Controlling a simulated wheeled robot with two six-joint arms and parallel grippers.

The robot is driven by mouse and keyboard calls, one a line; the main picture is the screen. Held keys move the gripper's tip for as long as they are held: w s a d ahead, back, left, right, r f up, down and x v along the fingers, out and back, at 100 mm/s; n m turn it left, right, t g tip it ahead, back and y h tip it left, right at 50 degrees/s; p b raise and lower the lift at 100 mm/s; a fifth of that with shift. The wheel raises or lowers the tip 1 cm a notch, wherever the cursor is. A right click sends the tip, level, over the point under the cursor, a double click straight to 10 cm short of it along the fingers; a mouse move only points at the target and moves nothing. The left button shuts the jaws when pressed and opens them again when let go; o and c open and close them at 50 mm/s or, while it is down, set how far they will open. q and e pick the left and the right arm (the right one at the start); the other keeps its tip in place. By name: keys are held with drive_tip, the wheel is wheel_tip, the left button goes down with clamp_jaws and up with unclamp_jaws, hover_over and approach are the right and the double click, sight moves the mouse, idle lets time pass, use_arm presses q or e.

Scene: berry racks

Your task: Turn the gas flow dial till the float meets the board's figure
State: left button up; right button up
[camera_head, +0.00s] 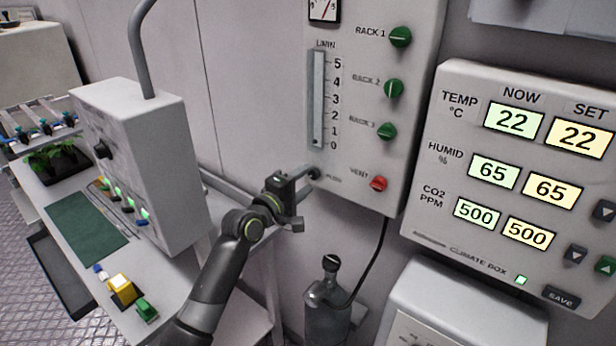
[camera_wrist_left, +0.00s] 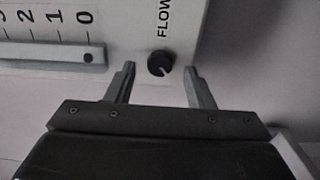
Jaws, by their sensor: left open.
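The flow dial (camera_head: 314,173) is a small dark knob below the flow tube (camera_head: 317,100) on the grey wall panel. In the left wrist view the dial (camera_wrist_left: 160,64) is black with a pale pointer mark, and "FLOW" is printed beside it. The tube's scale runs 0 to 5 L/min. A dark round float (camera_wrist_left: 88,58) sits at the 0 end of the tube in the left wrist view. My left gripper (camera_wrist_left: 160,69) is open, one finger on each side of the dial with gaps. No board with a flow figure is clearly visible. My right gripper is not in view.
Green rack knobs (camera_head: 392,88) and a red vent knob (camera_head: 378,183) are right of the tube. The climate box (camera_head: 425,222) shows paired readings. A glass bottle (camera_head: 327,310) stands below the panel. A bench (camera_head: 165,262) with a grey box (camera_head: 140,160) is at left.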

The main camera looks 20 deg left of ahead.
use_arm(q)
drive_tip(key=shift+x, duration=0.85)
drive_tip(key=c, duration=1)
